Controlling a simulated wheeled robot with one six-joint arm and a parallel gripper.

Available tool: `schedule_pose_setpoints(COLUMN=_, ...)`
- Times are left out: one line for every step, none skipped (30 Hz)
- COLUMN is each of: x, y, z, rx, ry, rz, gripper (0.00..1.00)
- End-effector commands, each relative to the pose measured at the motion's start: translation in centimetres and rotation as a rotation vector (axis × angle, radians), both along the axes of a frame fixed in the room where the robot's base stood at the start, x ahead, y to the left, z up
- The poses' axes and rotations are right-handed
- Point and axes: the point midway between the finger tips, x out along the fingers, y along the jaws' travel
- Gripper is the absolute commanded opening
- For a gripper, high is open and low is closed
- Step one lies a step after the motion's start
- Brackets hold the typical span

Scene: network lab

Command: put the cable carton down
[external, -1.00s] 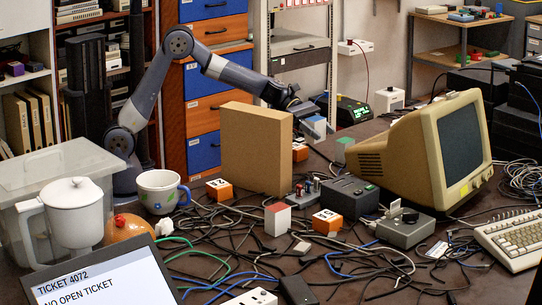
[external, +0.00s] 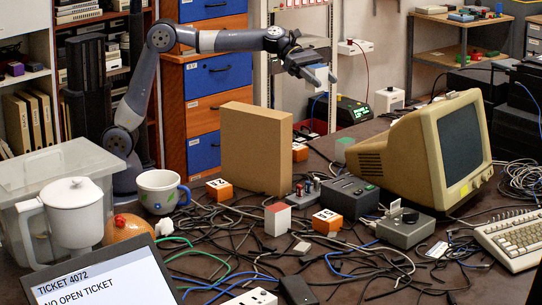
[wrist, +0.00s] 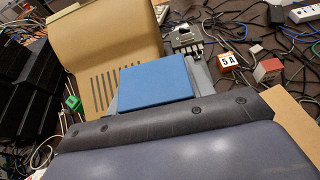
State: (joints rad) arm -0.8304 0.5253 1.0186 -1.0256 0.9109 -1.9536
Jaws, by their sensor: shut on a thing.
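The small carton (external: 322,75), blue on one face and pale on the side, is held by my gripper (external: 312,66) high above the table. I take it to be the cable carton. In the wrist view, its blue face (wrist: 155,82) shows between the grey fingers, which are partly hidden by the gripper body. The carton touches nothing but my gripper. It hangs behind and to the right of the tall brown box, well above that box's top.
The tall brown box (external: 256,150) stands mid-table. A beige monitor (external: 400,160) stands to its right. Dark cables (external: 350,262) cover much of the front. Numbered orange blocks (external: 327,221), a grey switch box (external: 405,229) and a mug (external: 160,190) also crowd the table.

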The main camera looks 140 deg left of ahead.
Motion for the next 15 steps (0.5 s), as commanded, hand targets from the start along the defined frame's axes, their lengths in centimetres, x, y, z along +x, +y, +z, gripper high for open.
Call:
schedule_pose_setpoints(x=1.2, y=-1.5, z=0.0, rx=0.0, ry=0.002, rz=-0.018, gripper=0.24)
schedule_pose_setpoints(x=1.8, y=-2.2, z=0.0, rx=-0.001, ry=0.003, rz=-0.028, gripper=0.24)
schedule_pose_setpoints(x=2.8, y=-3.5, z=0.0, rx=-0.002, ry=0.005, rz=-0.042, gripper=0.24)
schedule_pose_setpoints(x=3.5, y=-4.5, z=0.0, rx=-0.002, ry=0.006, rz=-0.053, gripper=0.24)
schedule_pose_setpoints(x=4.3, y=-5.6, z=-0.1, rx=-0.002, ry=0.008, rz=-0.063, gripper=0.24)
schedule_pose_setpoints(x=5.3, y=-7.1, z=-0.1, rx=-0.002, ry=0.01, rz=-0.081, gripper=0.24)
schedule_pose_setpoints(x=6.1, y=-8.4, z=-0.1, rx=-0.003, ry=0.01, rz=-0.092, gripper=0.24)
schedule_pose_setpoints(x=6.9, y=-9.8, z=-0.1, rx=-0.004, ry=0.011, rz=-0.107, gripper=0.24)
schedule_pose_setpoints(x=8.0, y=-11.6, z=-0.1, rx=-0.002, ry=0.012, rz=-0.124, gripper=0.24)
schedule_pose_setpoints(x=8.7, y=-13.1, z=-0.2, rx=-0.002, ry=0.014, rz=-0.14, gripper=0.24)
schedule_pose_setpoints(x=9.4, y=-14.5, z=-0.2, rx=-0.002, ry=0.014, rz=-0.153, gripper=0.24)
schedule_pose_setpoints(x=10.3, y=-16.5, z=-0.2, rx=-0.001, ry=0.014, rz=-0.171, gripper=0.24)
schedule_pose_setpoints(x=10.9, y=-18.0, z=-0.2, rx=-0.001, ry=0.014, rz=-0.185, gripper=0.24)
schedule_pose_setpoints(x=11.5, y=-19.5, z=-0.2, rx=0.0, ry=0.014, rz=-0.199, gripper=0.24)
schedule_pose_setpoints(x=12.2, y=-21.5, z=-0.1, rx=-0.001, ry=0.013, rz=-0.217, gripper=0.24)
